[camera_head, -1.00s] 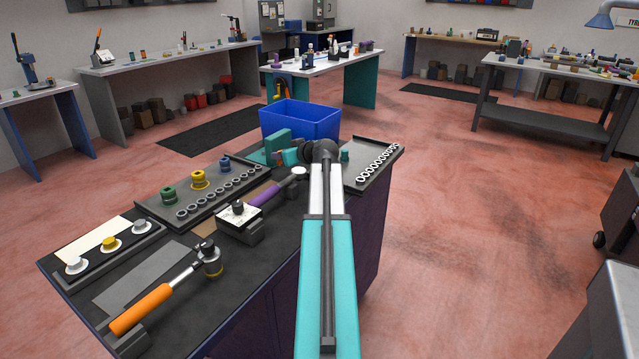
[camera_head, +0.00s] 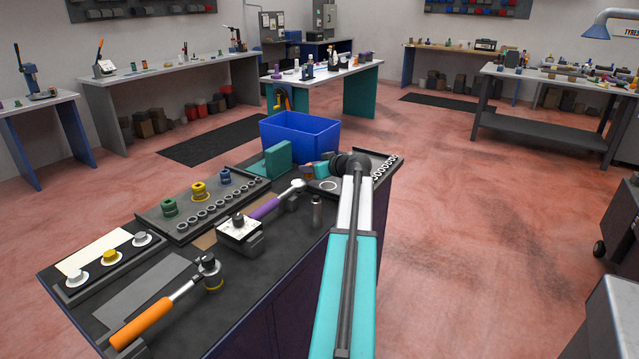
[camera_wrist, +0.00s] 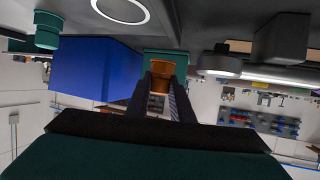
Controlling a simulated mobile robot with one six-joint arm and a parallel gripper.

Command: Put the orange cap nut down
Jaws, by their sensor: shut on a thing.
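The orange cap nut (camera_wrist: 162,76) is between the two dark fingers of my gripper (camera_wrist: 163,88) in the wrist view. The gripper is shut on it. In the head view my wrist is over the far right of the dark workbench, in front of the green block (camera_head: 278,160). The gripper there is small and partly hidden by my arm, and the nut is hard to make out. A white ring (camera_head: 328,185) marks the tray close by; a white ring also shows in the wrist view (camera_wrist: 122,9). I cannot tell the nut's height above the bench.
A blue bin (camera_head: 300,136) stands behind the green block. A row of pale rings (camera_head: 384,167) lies at the right end. A purple-handled tool (camera_head: 268,206), a dark tray (camera_head: 210,207) with coloured sockets and an orange-handled wrench (camera_head: 150,316) lie to the left.

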